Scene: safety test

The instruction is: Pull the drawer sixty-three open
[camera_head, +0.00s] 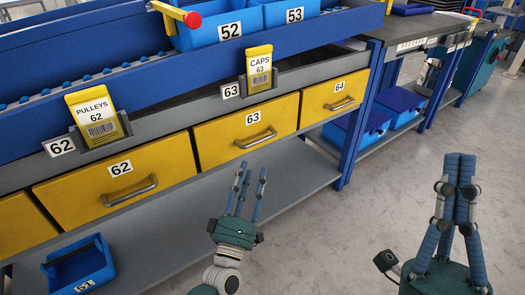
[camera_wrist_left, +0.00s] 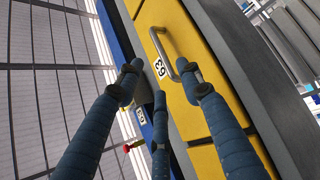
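The yellow drawer 63 (camera_head: 220,146) is in the middle of the workbench in the head view, flush with its neighbours and closed. Its grey bar handle (camera_head: 257,138) runs across the front below the label. In the left wrist view the drawer (camera_wrist_left: 177,22) appears turned, with its handle (camera_wrist_left: 158,47) just beyond the fingertips. My left gripper (camera_head: 249,176) is open and empty, its fingers spread and pointing toward the drawer from below the handle. It is apart from the handle, as far as I can see. My right gripper (camera_head: 459,165) is shut and empty, away at the right.
Yellow drawers 62 (camera_head: 75,192) and 64 (camera_head: 320,107) flank drawer 63. A grey lower shelf (camera_head: 215,215) runs beneath, with a blue bin (camera_head: 80,265) at left. Blue bins (camera_head: 220,14) stand above. Grey floor (camera_head: 335,235) is clear in front.

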